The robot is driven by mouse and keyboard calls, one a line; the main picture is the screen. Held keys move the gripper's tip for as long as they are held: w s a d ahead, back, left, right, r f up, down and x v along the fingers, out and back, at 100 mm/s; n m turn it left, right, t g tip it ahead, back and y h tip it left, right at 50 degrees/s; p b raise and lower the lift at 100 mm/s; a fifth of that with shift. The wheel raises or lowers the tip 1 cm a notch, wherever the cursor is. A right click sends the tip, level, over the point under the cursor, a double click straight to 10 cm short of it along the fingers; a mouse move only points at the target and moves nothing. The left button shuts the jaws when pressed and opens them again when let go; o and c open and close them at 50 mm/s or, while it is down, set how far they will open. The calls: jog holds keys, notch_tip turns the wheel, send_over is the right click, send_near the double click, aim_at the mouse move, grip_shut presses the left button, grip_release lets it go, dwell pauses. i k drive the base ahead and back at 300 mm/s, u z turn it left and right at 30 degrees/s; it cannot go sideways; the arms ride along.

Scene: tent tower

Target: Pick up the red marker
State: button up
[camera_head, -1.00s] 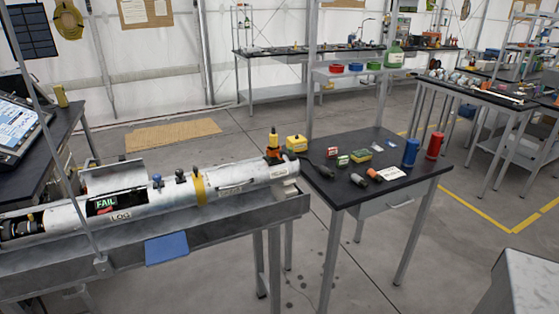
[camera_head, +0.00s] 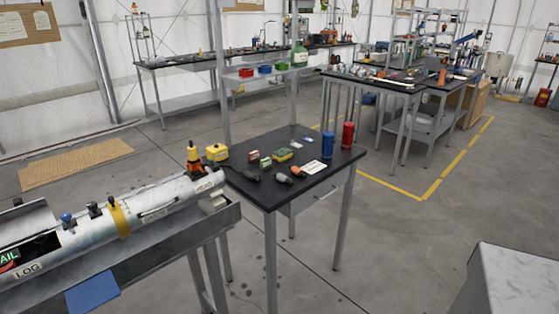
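No marker shape is clearly readable in the head view. A red cylinder (camera_head: 348,135) stands upright at the back right corner of the small dark-topped table (camera_head: 318,182), to the right of a blue cylinder (camera_head: 328,145). I cannot tell whether it is the red marker. A small red-and-white item (camera_head: 253,155) lies near the left side of the same table, also too small to identify. My gripper is not in view.
Several small items, among them a yellow-green box (camera_head: 283,154) and a white card (camera_head: 316,167), lie on the small table. A long grey cylinder (camera_head: 150,213) rests in a metal trough on the left. Open floor (camera_head: 400,235) lies to the right.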

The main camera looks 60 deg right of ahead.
aim_at(254, 156)
jog(key=z, duration=5.15)
jog(key=i, duration=0.15)
jog(key=u, duration=3.15)
jog(key=k, duration=0.95)
jog(key=u, duration=0.2)
jog(key=i, duration=0.7)
jog(key=z, duration=0.05)
